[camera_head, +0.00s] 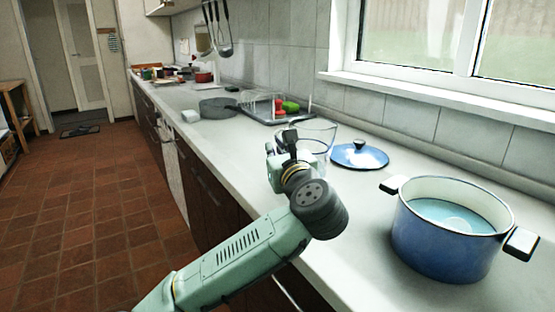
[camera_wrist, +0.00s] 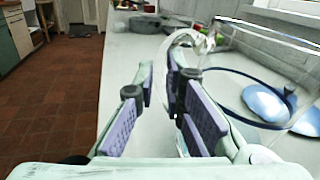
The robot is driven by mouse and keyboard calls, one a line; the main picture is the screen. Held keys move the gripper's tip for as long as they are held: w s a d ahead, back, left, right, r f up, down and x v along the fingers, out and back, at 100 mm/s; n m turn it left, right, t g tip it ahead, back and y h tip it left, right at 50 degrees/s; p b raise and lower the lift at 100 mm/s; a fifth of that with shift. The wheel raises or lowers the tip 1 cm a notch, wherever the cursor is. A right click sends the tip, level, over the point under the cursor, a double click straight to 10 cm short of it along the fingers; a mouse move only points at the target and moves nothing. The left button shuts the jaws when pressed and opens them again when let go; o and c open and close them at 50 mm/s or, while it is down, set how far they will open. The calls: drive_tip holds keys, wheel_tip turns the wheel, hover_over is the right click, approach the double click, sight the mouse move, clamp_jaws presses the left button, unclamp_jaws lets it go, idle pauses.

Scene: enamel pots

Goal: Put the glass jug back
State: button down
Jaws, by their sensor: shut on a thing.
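The clear glass jug (camera_head: 319,136) is upright over the counter (camera_head: 358,211), left of the blue lid. My gripper (camera_head: 284,150) is at the jug's near left side and hides part of it. In the wrist view, the jug (camera_wrist: 258,45) fills the upper right. Its curved handle (camera_wrist: 187,36) runs down between the fingers of my gripper (camera_wrist: 163,100), which is shut on it. I cannot tell whether the jug's base touches the counter.
A blue pot (camera_head: 442,246) with pale blue liquid stands at the right. The blue lid (camera_head: 359,155) lies by the wall. A dark pan (camera_head: 218,108) and a dish rack (camera_head: 262,105) with red and green things are farther back. Bare counter lies in front.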

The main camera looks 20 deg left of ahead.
drive_tip(key=shift+w+f, duration=0.25)
drive_tip(key=shift+f, duration=0.55)
drive_tip(key=shift+w+f, duration=0.2)
drive_tip(key=shift+f, duration=0.55)
drive_tip(key=c, duration=1.9)
unclamp_jaws()
drive_tip(key=shift+w+f, duration=0.1)
drive_tip(key=shift+f, duration=0.05)
drive_tip(key=shift+o, duration=1.1)
